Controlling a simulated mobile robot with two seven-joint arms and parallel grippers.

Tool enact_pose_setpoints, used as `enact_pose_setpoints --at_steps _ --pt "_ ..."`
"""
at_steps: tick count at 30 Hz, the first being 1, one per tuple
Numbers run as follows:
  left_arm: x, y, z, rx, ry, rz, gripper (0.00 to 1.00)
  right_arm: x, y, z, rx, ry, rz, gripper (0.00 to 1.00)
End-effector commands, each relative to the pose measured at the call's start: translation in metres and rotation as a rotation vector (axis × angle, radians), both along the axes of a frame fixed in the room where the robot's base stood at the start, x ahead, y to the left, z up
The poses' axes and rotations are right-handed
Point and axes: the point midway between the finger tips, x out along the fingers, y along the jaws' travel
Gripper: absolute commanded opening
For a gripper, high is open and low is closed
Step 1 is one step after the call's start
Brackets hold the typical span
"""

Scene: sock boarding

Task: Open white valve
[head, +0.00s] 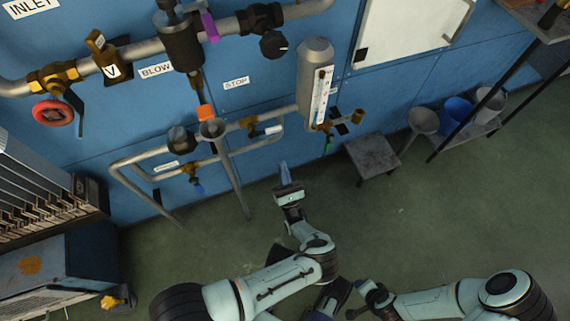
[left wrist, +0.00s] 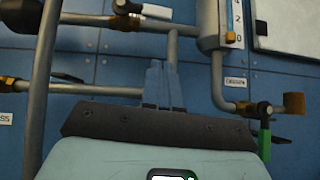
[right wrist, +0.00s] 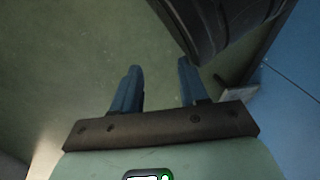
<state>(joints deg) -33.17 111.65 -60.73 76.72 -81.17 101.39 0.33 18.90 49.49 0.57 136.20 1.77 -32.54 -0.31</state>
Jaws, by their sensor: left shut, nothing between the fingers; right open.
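A small valve with a white lever handle (head: 267,131) sits on the upper thin pipe left of the level gauge. Its white handle (left wrist: 157,12) shows at the top of the left wrist view, roughly crosswise in the picture. My left gripper (head: 285,172) is shut and empty, below and slightly right of that valve, apart from it. Its closed fingers (left wrist: 163,85) point toward the blue panel and pipes. My right gripper (right wrist: 158,85) is open and empty, over the floor; in the head view it is low and hard to make out.
A valve with a green handle (head: 328,144) hangs under the gauge (head: 316,85), and one with a blue handle (head: 198,187) is on the lower pipe. A funnel pipe (head: 230,170) stands left of my left gripper. A stool (head: 371,155) is to the right. Floor is clear ahead.

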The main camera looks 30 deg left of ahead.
Motion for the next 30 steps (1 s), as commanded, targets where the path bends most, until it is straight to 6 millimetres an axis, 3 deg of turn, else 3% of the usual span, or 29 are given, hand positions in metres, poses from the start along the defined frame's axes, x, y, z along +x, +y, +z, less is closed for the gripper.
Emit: enact_pose_setpoints --at_steps 10,15,21,30 --pt "0.037 0.039 0.054 -0.001 -0.001 0.006 0.0 0.006 0.001 0.006 -0.001 -0.021 0.004 0.44" --pt "0.038 0.037 0.079 -0.002 0.0 0.003 0.0 0.014 0.003 0.014 -0.002 -0.049 0.005 0.44" --pt "0.038 0.036 0.09 -0.004 0.003 0.003 0.0 0.018 0.003 0.017 -0.002 -0.06 0.005 0.44" --pt "0.038 0.036 0.091 -0.004 0.003 0.003 0.0 0.018 0.003 0.017 -0.003 -0.061 0.006 0.44"
